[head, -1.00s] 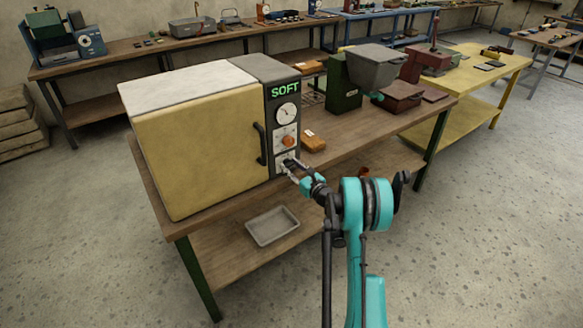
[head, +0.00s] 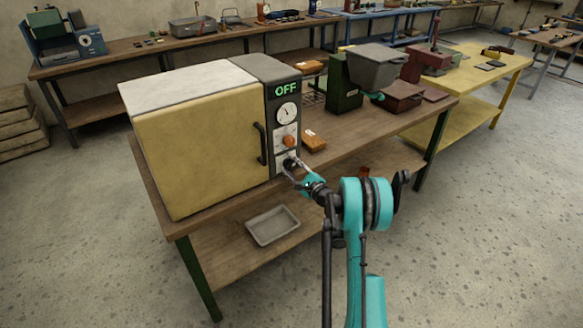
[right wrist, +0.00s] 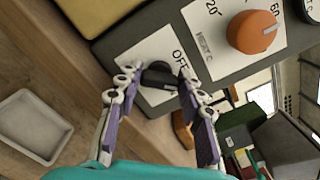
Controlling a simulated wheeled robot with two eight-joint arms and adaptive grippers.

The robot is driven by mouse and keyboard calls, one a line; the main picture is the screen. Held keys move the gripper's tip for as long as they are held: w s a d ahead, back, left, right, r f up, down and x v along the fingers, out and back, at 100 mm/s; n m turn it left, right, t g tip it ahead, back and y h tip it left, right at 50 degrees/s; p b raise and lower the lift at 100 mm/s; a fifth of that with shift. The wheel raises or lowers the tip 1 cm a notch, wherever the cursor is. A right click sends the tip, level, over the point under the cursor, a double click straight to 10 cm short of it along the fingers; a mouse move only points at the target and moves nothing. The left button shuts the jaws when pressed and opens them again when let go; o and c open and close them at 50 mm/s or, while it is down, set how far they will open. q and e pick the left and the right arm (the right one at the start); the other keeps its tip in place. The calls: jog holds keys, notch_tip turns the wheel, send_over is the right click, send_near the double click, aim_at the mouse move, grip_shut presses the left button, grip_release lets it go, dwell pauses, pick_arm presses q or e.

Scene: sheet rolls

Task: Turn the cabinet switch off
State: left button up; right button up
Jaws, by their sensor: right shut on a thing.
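The yellow cabinet (head: 195,150) stands on a wooden bench, with a grey control column on its right side. Its display (head: 286,90) reads OFF in green. The black switch knob (right wrist: 160,76) is at the bottom of the panel, beside a white label with the word OFF. My right gripper (head: 291,167) is at this switch, with its fingers on both sides of the knob, shut on it. In the right wrist view the two fingers (right wrist: 152,84) flank the knob and partly hide it. My left gripper is not in view.
An orange dial (right wrist: 252,32) and a round gauge (head: 287,112) sit above the switch. A black door handle (head: 261,143) is to its left. An orange box (head: 314,142) lies on the bench to the right. A metal tray (head: 272,225) is on the lower shelf.

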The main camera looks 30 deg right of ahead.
jog(key=n, duration=0.4)
jog(key=shift+a+f+n, duration=0.1)
jog(key=shift+n, duration=2.1)
jog(key=shift+f, duration=0.1)
jog(key=o, duration=1.2)
jog(key=shift+c, duration=0.2)
jog(key=s, duration=1.2)
jog(key=shift+d, duration=0.45)
